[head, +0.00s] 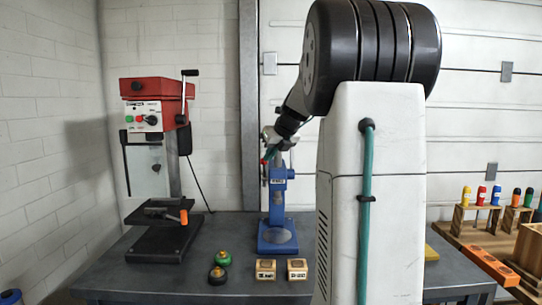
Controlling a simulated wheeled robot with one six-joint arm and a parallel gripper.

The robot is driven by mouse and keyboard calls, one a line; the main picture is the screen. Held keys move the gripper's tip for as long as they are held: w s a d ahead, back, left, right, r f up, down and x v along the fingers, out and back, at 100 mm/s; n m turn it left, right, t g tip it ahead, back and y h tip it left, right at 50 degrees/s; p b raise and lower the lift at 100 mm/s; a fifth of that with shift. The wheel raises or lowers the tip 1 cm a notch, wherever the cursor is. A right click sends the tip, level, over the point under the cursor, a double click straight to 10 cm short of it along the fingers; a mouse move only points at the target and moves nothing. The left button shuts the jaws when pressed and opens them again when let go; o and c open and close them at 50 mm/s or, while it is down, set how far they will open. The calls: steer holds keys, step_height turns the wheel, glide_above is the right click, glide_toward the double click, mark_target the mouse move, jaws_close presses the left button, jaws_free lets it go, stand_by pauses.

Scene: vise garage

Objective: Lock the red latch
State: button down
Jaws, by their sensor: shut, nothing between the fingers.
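A blue bench press (277,210) stands on the grey table, with a grey ram column at its top. A small red part (264,160) shows at the upper left of this press, beside the end of my arm. It is too small to tell whether it is the red latch or how it is set. My gripper (272,146) is at the top of the blue press, close to the red part. It is small and partly mixed with the press's grey parts, and its fingers look shut and empty. I cannot tell whether it touches the red part.
A red-headed drill press (157,90) stands at the left of the table (150,283). Wooden racks with coloured-handled tools (481,195) are at right. My arm hides the middle.

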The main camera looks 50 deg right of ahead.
steer(key=shift+w, duration=0.1)
steer(key=s+v, duration=0.1)
steer(key=v, duration=1.2)
steer(key=shift+s, duration=0.15)
